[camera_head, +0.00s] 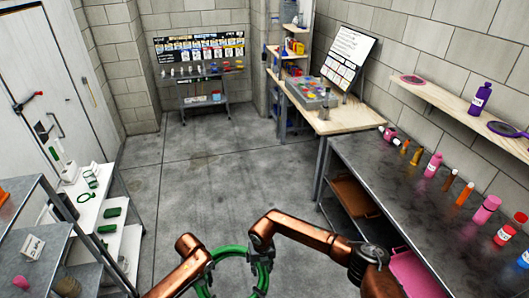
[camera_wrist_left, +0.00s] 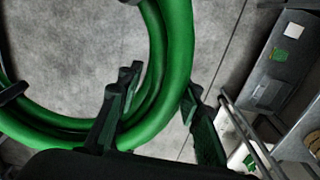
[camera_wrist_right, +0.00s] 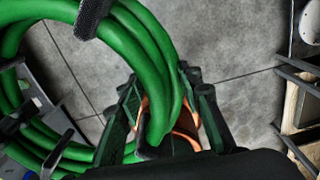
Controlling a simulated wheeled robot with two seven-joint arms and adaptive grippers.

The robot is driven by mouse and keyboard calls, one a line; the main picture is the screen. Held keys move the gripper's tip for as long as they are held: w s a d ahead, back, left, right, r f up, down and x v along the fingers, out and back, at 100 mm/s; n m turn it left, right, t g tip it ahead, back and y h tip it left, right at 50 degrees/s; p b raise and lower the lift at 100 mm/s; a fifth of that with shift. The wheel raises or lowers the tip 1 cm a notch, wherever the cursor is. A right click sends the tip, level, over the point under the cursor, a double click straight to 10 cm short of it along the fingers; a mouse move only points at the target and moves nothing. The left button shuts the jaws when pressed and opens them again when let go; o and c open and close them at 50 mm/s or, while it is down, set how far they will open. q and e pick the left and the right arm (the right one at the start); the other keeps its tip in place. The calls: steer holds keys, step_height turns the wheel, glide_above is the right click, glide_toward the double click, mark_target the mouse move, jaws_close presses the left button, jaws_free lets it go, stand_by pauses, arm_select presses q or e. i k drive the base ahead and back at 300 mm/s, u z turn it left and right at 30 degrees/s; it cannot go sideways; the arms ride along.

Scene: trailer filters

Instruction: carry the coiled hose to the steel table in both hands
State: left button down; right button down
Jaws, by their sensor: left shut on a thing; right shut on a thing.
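The coiled green hose (camera_head: 233,252) hangs in the air at the bottom middle of the head view, its lower part cut off. My right gripper (camera_head: 262,262) is shut on the coil's right side. In the right wrist view the hose (camera_wrist_right: 150,50) runs between its fingers (camera_wrist_right: 162,98). My left gripper is shut on the coil's other side; in the left wrist view the hose (camera_wrist_left: 178,60) passes between its fingers (camera_wrist_left: 158,105). In the head view my left arm hides most of that grip. The steel table (camera_head: 385,185) stands to the right, apart from the hose.
Bottles and jars line the steel table's right side; its left strip looks bare. A wooden table (camera_head: 345,118) with a grey bin (camera_head: 312,92) stands beyond it. A shelf unit (camera_head: 88,215) with green items is at left. The concrete floor (camera_head: 215,165) between is clear.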

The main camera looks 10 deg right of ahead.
mark_target(411, 200)
steer(key=z, duration=0.05)
steer(key=i, duration=1.65)
steer(key=z, duration=2.4)
